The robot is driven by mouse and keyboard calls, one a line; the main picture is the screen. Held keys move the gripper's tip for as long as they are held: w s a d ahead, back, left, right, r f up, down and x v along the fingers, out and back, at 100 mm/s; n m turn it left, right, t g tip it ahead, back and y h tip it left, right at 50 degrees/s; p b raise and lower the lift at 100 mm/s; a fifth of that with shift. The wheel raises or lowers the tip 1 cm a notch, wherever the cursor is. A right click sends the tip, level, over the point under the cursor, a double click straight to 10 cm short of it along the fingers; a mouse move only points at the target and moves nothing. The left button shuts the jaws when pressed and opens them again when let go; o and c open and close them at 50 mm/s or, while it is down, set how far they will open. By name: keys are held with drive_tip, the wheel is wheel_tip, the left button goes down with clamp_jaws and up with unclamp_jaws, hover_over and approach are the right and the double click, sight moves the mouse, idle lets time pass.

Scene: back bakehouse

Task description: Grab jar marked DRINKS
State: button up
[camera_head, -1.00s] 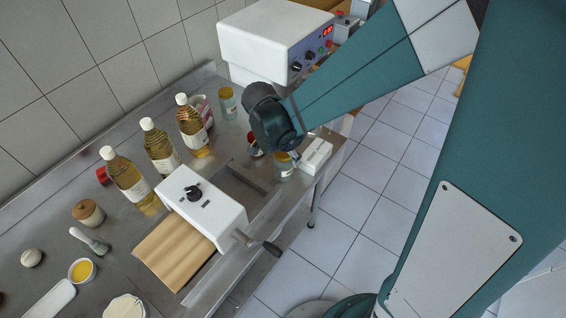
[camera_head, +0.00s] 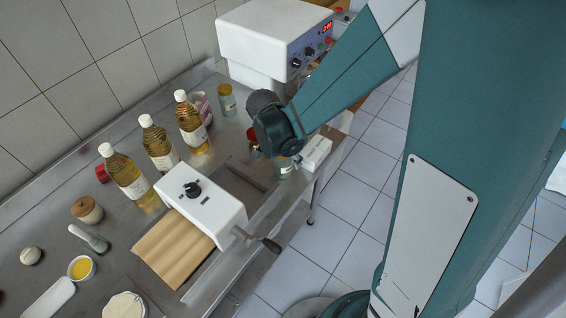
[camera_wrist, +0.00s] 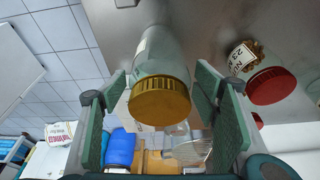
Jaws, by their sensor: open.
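A clear glass jar with a gold lid (camera_wrist: 160,101) is between the two fingers of my open gripper (camera_wrist: 161,92) in the wrist view. The fingers stand on either side of it, and I cannot tell whether they touch it. In the head view this jar (camera_head: 284,171) is partly hidden below my wrist. A second glass jar with a red lid (camera_wrist: 271,86) lies just right of the right finger in the wrist view. No DRINKS marking is readable on either jar.
In the head view a white box (camera_head: 316,152) is close to the right of the gold-lidded jar. A white machine with a crank (camera_head: 201,205) stands to the left. Several oil bottles (camera_head: 158,147) and another jar (camera_head: 227,100) stand farther back. The counter edge is near.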

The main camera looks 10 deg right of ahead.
drive_tip(key=shift+w+d+f, duration=0.1)
drive_tip(key=shift+d+f, duration=0.1)
drive_tip(key=shift+f, duration=0.45)
drive_tip(key=shift+c, duration=0.3)
drive_tip(key=c, duration=1)
